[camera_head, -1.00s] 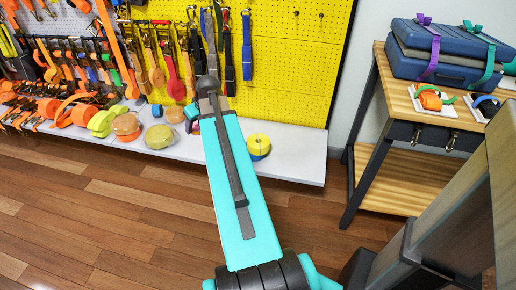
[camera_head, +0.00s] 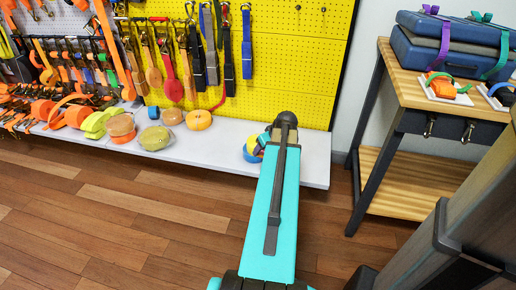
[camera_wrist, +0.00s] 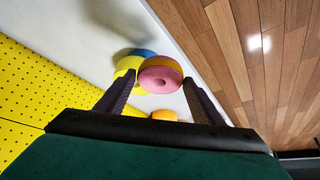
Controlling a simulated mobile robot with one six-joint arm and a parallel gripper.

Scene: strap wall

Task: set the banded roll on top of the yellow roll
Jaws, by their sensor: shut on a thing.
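The banded roll (camera_wrist: 160,78), pink-faced with a yellow-orange edge, sits between the fingers of my gripper (camera_wrist: 158,80) in the wrist view. My gripper is shut on it. The yellow roll (camera_wrist: 127,66), with a blue lower part, shows just behind it and is partly covered by it. In the head view the yellow roll (camera_head: 251,155) stands on the white shelf, partly hidden by my arm and gripper. The banded roll overlaps the yellow roll in the picture; I cannot tell whether they touch.
The white shelf (camera_head: 225,157) runs below a yellow pegboard (camera_head: 285,70) with hanging straps. Several other rolls, such as an orange one (camera_head: 198,119), stand left on the shelf. A wooden bench (camera_head: 400,65) with blue cases (camera_head: 450,48) is at the right.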

